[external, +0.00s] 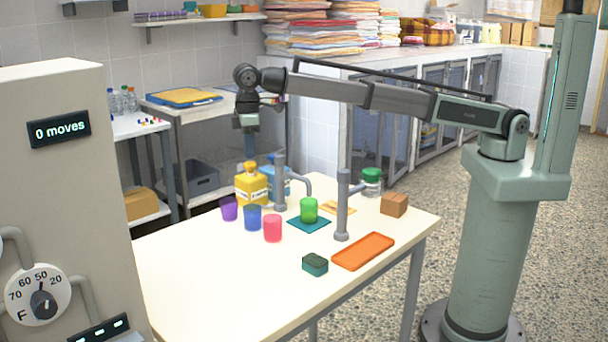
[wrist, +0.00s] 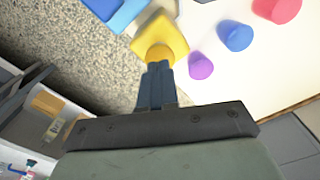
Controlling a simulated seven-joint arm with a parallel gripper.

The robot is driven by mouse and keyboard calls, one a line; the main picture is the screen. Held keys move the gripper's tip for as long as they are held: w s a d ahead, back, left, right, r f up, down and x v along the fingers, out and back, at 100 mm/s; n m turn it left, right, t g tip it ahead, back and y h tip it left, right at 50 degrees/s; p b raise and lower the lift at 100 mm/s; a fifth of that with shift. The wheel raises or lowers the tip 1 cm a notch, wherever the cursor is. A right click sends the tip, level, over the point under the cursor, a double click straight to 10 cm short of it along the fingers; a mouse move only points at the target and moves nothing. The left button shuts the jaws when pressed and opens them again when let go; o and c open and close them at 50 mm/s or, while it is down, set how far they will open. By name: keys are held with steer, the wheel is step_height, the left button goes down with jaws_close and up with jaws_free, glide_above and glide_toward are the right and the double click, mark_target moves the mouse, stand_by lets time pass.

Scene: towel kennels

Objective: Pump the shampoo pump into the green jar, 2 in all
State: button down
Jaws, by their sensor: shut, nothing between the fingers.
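A yellow bottle (external: 252,190) with a white label stands near the table's far edge; I cannot read the label. Its yellow top (wrist: 159,55) shows under my fingertips in the wrist view. A blue bottle (external: 283,181) stands just behind it to the right, partly hidden. The green jar (external: 309,212) sits upright on a teal mat (external: 297,224) in the table's middle. My gripper (external: 250,160) is shut and empty, pointing down over the yellow bottle's top; it also shows in the wrist view (wrist: 158,68). I cannot tell whether it touches the top.
Purple (external: 229,208), blue (external: 252,217) and pink (external: 272,228) cups stand left of the jar. Grey posts (external: 342,212) flank the jar. A green-lidded jar (external: 371,183), brown block (external: 394,205), orange tray (external: 362,251) and green sponge (external: 315,265) lie right. The front left table is clear.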

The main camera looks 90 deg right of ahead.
mark_target(250, 163)
steer(key=shift+f, duration=0.45)
steer(key=shift+f, duration=1.05)
steer(key=shift+r, duration=1.5)
steer(key=shift+r, duration=0.15)
step_height(250, 163, up, 6)
steer(key=shift+f, duration=0.15)
stand_by(0.4)
